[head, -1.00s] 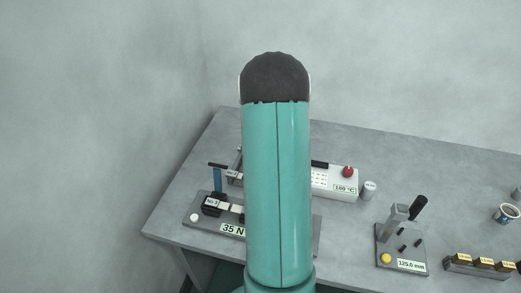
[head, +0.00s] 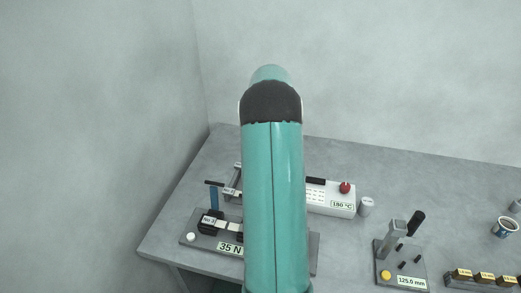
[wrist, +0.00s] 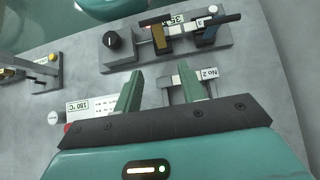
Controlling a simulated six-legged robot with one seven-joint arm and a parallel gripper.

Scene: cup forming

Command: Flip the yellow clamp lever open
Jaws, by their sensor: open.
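My gripper (wrist: 160,69) is open and empty in the wrist view, its two green fingers apart. Beyond the fingertips lies the grey 35 N fixture (wrist: 125,61), with a black knob (wrist: 112,40). A yellow-brown piece (wrist: 159,40) stands on it near a black bar; it may be the clamp lever, but I cannot tell for sure. It appears apart from the fingers. In the head view the 35 N fixture (head: 195,246) is at the left of the table, partly hidden by my arm. My gripper is hidden there.
A white 180 °C box (head: 340,207) with a red knob stands right of my arm. A 125.0 mm fixture (head: 383,264) with a black-handled lever is farther right, beside a rack of yellow-topped blocks (head: 485,279). A No 2 frame (wrist: 207,75) lies close to the right finger.

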